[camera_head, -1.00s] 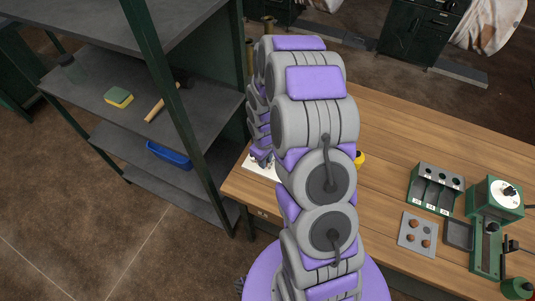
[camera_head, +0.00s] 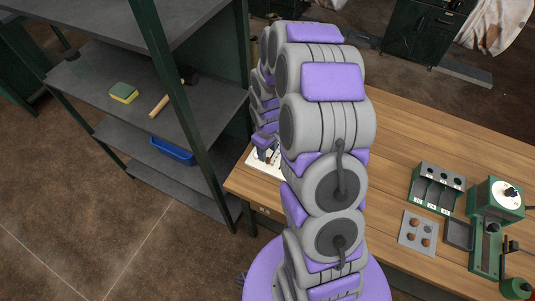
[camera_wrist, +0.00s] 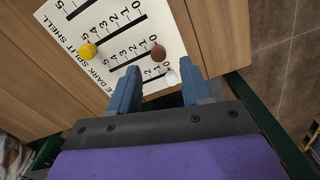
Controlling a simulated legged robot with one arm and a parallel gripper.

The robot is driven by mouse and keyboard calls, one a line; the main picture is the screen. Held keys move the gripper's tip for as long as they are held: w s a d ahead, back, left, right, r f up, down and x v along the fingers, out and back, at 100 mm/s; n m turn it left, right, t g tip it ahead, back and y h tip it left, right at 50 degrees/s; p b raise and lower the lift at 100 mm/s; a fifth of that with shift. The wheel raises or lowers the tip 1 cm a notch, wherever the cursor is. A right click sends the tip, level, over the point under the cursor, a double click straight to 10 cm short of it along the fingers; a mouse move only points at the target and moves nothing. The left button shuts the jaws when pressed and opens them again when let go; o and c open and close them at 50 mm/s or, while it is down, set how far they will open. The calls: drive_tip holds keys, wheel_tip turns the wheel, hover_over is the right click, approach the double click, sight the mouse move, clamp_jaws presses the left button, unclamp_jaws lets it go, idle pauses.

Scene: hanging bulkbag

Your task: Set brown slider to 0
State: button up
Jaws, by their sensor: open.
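The white slider panel (camera_wrist: 120,28) lies on the wooden table, with black tracks and number scales from 5 to 0. The brown slider knob (camera_wrist: 158,51) stands near the low-number end of its track; its exact mark is hard to tell. My gripper (camera_wrist: 160,92) is open and empty in the wrist view, with its two blue fingers apart. The brown knob is just beyond the gap between the fingertips, not between them. A white knob (camera_wrist: 171,77) is nearer, close to the right finger. In the head view my arm hides most of the panel (camera_head: 262,164).
A yellow knob (camera_wrist: 88,50) sits at the 5 end of another track. A shelf (camera_head: 85,90) stands left of the table (camera_head: 395,125). At the table's right are a green compartment box (camera_head: 437,188), a plate with brown pieces (camera_head: 417,232) and a green machine (camera_head: 490,235).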

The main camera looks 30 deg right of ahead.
wheel_tip(320, 180, up, 13)
drive_tip(key=p, duration=0.1)
drive_tip(key=shift+a+f+p, duration=0.15)
drive_tip(key=shift+a+p, duration=0.1)
drive_tip(key=shift+p, duration=0.1)
idle(0.3)
